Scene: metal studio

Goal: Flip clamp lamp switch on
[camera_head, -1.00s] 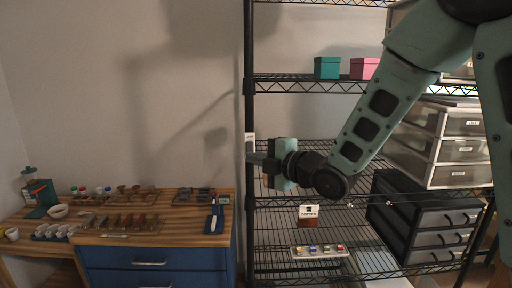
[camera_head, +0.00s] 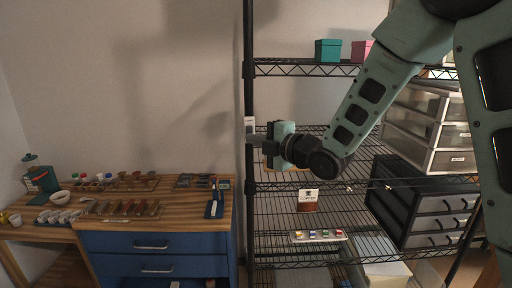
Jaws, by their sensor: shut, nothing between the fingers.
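My gripper (camera_head: 254,143) is at the black shelf post, pointing left in the picture. Its fingers are shut and look empty. A small white piece (camera_head: 249,124) shows at the post just above the fingertips. It may be part of the clamp lamp or its switch, but it is too small to tell. I cannot tell whether the fingers touch it or the post. No lamp head is clearly in view, and the switch position cannot be made out. A small orange-brown patch (camera_head: 268,162) shows under the gripper, partly hidden by it.
The black wire shelf (camera_head: 300,69) holds a teal box (camera_head: 327,50), a pink box (camera_head: 361,50), drawer units (camera_head: 430,205) and a small sign (camera_head: 308,200). My arm crosses in front of its right side. A wooden workbench (camera_head: 120,213) with small items and blue drawers stands left.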

